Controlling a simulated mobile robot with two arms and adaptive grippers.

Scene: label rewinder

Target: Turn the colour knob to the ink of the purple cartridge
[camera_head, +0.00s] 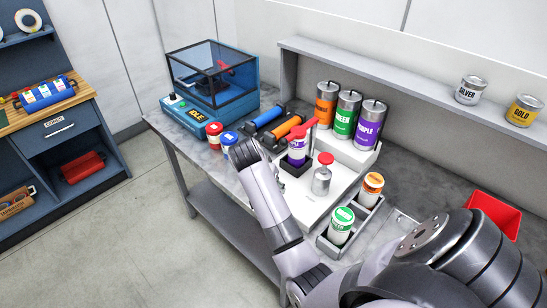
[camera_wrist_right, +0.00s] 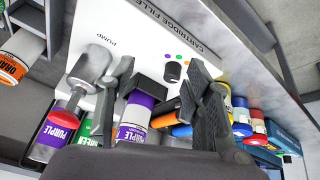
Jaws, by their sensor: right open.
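The colour knob (camera_wrist_right: 172,72) is a small dark knob on the white cartridge filler panel (camera_wrist_right: 125,35), with coloured dots near it. It appears between the fingertips of my open right gripper (camera_wrist_right: 161,66) in the wrist view; I cannot tell whether they touch. Its pointer direction is too small to read. In the head view my right arm reaches to the filler's front; the knob is hidden there. My left gripper is not in view.
Orange (camera_head: 326,103), green (camera_head: 346,115) and purple (camera_head: 369,124) cans stand behind the filler. A red bin (camera_head: 494,212) is at right.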

